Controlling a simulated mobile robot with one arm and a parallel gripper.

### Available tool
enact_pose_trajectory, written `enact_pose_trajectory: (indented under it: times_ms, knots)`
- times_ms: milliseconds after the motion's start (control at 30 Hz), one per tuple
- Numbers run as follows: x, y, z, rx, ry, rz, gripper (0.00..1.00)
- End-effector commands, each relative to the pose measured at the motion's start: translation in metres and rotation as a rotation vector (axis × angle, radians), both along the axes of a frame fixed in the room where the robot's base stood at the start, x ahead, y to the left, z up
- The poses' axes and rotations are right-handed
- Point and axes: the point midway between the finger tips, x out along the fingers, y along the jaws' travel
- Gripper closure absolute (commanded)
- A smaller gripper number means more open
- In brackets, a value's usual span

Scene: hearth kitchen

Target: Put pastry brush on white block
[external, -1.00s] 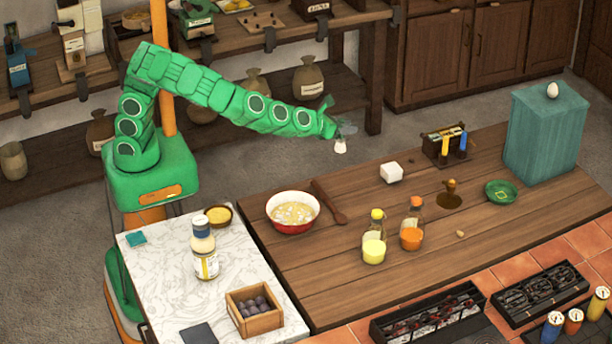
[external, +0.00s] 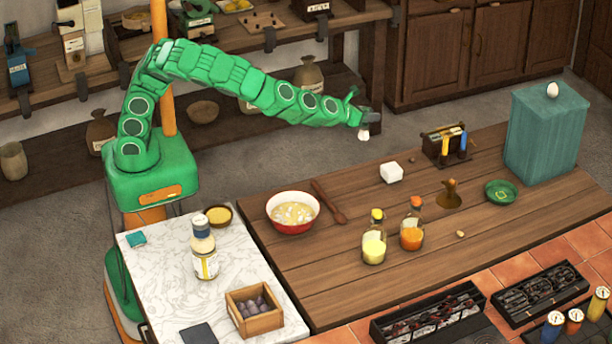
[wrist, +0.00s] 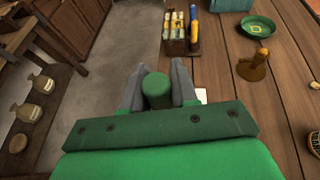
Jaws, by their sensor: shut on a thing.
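My gripper (external: 368,116) is shut on the pastry brush (external: 363,134), whose pale bristles hang down below the fingers in the external view. In the wrist view, the brush's green handle end (wrist: 157,90) stands between the two grey fingers of my gripper (wrist: 160,74). The white block (external: 391,172) sits on the wooden table near its back edge. The brush is in the air, apart from the block, to its left and higher in the picture. In the wrist view only a corner of the white block (wrist: 202,95) shows beside the right finger; the rest is hidden.
A dark rack (external: 441,146) with yellow and blue items stands behind the block, to its right. A brown object (external: 450,192) and a green dish (external: 501,192) lie further right. A bowl (external: 293,212), a wooden spoon (external: 329,201) and two bottles (external: 412,225) stand nearer the front.

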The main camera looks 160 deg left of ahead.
Motion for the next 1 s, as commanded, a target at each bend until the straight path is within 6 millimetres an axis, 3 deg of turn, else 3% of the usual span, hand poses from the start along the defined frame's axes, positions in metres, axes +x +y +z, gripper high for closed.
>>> enact_pose_trajectory:
  times_ms: [467,1000]
  knots:
    - [0.026,0.044,-0.023,0.000,-0.002,-0.003,1.00]
    - [0.043,0.078,-0.072,-0.001,0.001,-0.002,1.00]
